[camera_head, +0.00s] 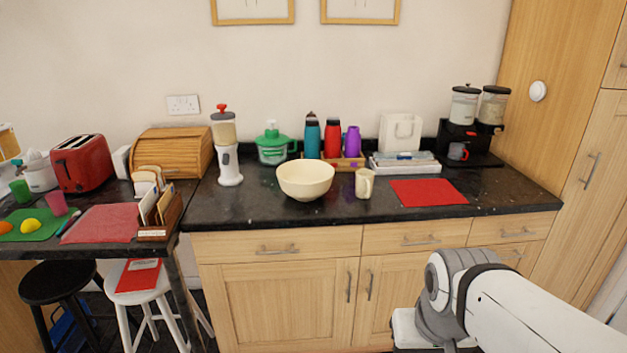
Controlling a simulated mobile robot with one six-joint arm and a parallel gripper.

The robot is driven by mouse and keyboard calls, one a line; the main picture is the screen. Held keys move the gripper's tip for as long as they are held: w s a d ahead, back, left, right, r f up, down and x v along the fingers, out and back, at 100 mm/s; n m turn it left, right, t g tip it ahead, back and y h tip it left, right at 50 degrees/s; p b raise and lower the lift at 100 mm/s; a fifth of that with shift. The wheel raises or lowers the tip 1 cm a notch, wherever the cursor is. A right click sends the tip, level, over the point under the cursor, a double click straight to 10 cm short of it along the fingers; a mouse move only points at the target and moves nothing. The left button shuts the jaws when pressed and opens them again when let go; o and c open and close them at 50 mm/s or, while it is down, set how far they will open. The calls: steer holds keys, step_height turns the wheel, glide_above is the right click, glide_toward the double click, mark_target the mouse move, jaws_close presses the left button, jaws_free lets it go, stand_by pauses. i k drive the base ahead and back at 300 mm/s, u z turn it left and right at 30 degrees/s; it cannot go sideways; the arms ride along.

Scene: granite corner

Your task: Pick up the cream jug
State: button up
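The cream jug (363,184) stands upright on the dark granite counter (260,210), near its front edge. Its handle or spout side faces right. My arm shows at the lower right, in front of the cabinets and below the counter top. My gripper is not clearly visible, and nothing touches the jug.
Behind the jug is a wooden rack (345,161) with several coloured bottles. A white tray-like stack (404,166) and a black dispenser stand (470,145) are at the back right. A cereal dispenser (227,148) stands left of the bowl. Stools (140,280) are at the lower left.

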mark_target(364, 178)
steer(key=z, duration=0.35)
steer(key=k, duration=1.15)
steer(key=u, duration=0.45)
steer(key=i, duration=2.85)
steer(key=z, duration=1)
steer(key=k, duration=0.75)
steer(key=z, duration=0.25)
steer(key=i, duration=0.25)
steer(key=u, duration=0.2)
